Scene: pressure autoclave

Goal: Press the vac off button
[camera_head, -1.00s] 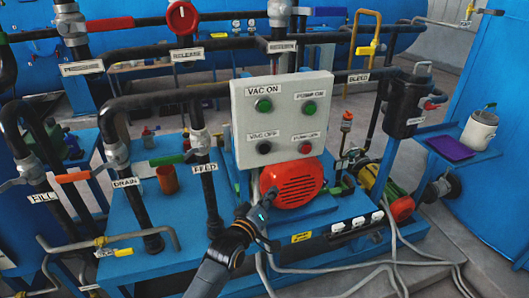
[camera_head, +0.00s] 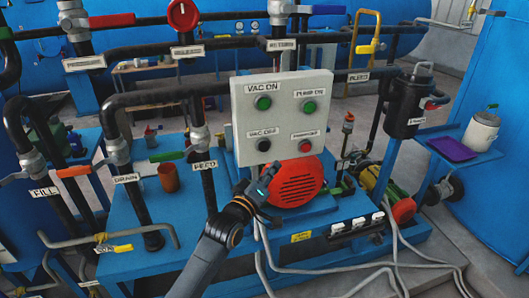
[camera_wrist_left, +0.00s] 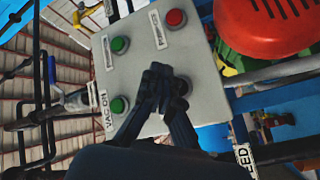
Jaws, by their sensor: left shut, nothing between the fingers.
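The grey control panel (camera_head: 290,92) faces me. The black VAC OFF button (camera_head: 263,145) is at its lower left, below the green VAC ON button (camera_head: 263,103). My left gripper (camera_head: 270,171) is shut and empty, just below the VAC OFF button in the head view. In the left wrist view the shut fingertips (camera_wrist_left: 160,72) are in front of the panel (camera_wrist_left: 142,62). They partly cover the VAC OFF button (camera_wrist_left: 184,86), which shows at their right. I cannot tell whether they touch the panel. My right gripper is not in view.
A green PUMP ON button (camera_head: 309,107) and a red pump button (camera_head: 305,146) are on the panel's right half. A red motor cover (camera_head: 295,182) is directly below the panel. Black pipes (camera_head: 150,99) run to its left.

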